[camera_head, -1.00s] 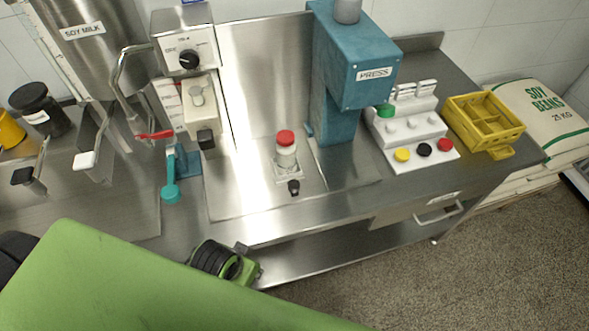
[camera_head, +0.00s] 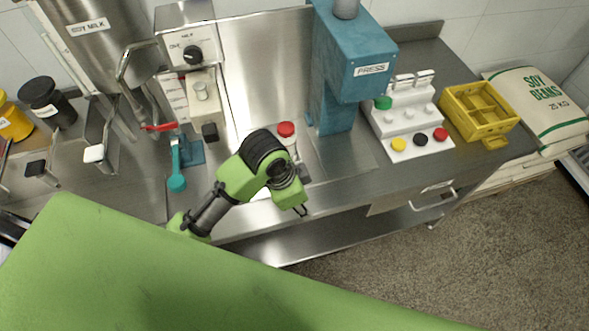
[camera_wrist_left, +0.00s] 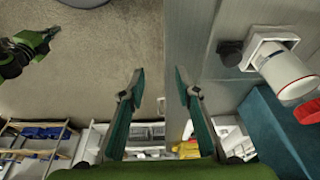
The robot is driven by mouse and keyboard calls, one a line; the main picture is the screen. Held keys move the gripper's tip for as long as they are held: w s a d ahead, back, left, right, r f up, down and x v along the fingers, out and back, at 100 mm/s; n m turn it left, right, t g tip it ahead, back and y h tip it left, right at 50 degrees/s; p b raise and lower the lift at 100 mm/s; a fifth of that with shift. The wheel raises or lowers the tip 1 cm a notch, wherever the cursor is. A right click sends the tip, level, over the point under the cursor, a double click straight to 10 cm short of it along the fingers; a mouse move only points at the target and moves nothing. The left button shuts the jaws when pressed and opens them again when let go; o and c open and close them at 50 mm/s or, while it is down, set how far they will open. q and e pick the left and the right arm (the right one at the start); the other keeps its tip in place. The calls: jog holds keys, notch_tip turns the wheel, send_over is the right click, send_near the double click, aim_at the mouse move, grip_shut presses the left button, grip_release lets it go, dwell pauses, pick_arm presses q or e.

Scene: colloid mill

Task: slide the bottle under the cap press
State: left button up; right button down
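The white bottle with a red cap (camera_head: 286,130) stands on the steel counter, left of the teal cap press (camera_head: 337,110). My left forearm and wrist hide most of its body in the head view. In the left wrist view the bottle (camera_wrist_left: 284,72) sits in a square white holder (camera_wrist_left: 268,44) with a black knob (camera_wrist_left: 230,53), right of my fingers. My left gripper (camera_wrist_left: 160,76) is open and empty, apart from the knob; its fingertips barely show in the head view (camera_head: 302,210). A green and dark arm end, probably my right gripper (camera_wrist_left: 45,36), shows small at upper left.
Right of the press are a white button panel (camera_head: 410,125) and a yellow crate (camera_head: 478,110). To the left are a machine with a black dial (camera_head: 193,55), a teal-handled tool (camera_head: 176,182) and a red-handled tap (camera_head: 160,127). The floor in front is clear.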

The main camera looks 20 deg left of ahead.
pick_arm(q)
jog(key=w+a+r+m+g+y, duration=0.1)
jog(key=w+a+r+m, duration=0.25)
jog(key=w, duration=0.25)
jog(key=w+a+r+m+g+y, duration=0.1)
jog(key=w+a+r+m+y, duration=0.1)
jog(key=w+r, duration=0.25)
jog(key=f+p, duration=0.1)
jog(key=f, duration=0.3)
jog(key=f+p, duration=0.1)
jog(key=f, duration=0.4)
jog(key=w+f+p, duration=0.1)
jog(key=f, duration=0.3)
jog(key=shift+f, duration=0.2)
